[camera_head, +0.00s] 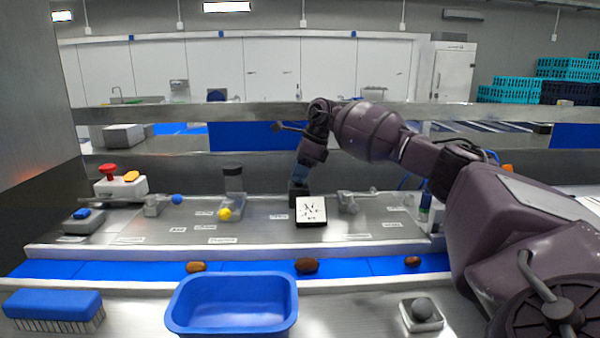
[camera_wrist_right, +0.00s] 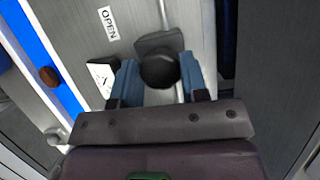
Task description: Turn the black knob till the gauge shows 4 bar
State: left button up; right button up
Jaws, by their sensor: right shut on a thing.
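The black knob (camera_wrist_right: 159,71) is round and sits between the two blue fingers of my right gripper (camera_wrist_right: 160,82) in the right wrist view. The fingers are shut on its sides. In the head view, my right gripper (camera_head: 300,177) reaches down behind the gauge, and the knob is mostly hidden there. The gauge (camera_head: 311,210) is a square white-faced dial with dark marks, tilted toward me on the steel panel. Its needle and numbers are too small to read. Part of the gauge face also shows in the right wrist view (camera_wrist_right: 101,76). My left gripper is not in view.
A yellow-knobbed valve (camera_head: 225,213) and a blue-knobbed one (camera_head: 176,199) stand left of the gauge, a grey lever fitting (camera_head: 352,201) right. A red button box (camera_head: 122,186) is far left. Dates (camera_head: 307,265) lie on the blue belt; a blue tub (camera_head: 232,325) stands in front.

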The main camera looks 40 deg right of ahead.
jog(key=m+h+b, duration=0.1)
jog(key=m, duration=0.2)
jog(key=shift+t, duration=0.4)
jog(key=m+h, duration=0.1)
jog(key=m, duration=0.2)
jog(key=shift+s+b, duration=0.1)
jog(key=shift+b, duration=0.2)
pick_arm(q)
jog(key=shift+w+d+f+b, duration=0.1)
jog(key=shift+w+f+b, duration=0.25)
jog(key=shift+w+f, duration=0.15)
pick_arm(e)
jog(key=shift+a+m+t+h, duration=0.15)
jog(key=shift+m+h, duration=0.25)
jog(key=shift+m, duration=0.55)
jog(key=shift+d+m+t+h, duration=0.15)
jog(key=shift+m+h, duration=0.25)
jog(key=shift+m, duration=0.55)
jog(key=shift+a+r+m, duration=0.1)
jog(key=shift+m, duration=0.2)
jog(key=o, duration=0.9)
pick_arm(q)
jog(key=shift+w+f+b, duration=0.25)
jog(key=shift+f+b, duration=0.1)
jog(key=shift+b, duration=0.35)
pick_arm(e)
jog(key=shift+v, duration=5.4)
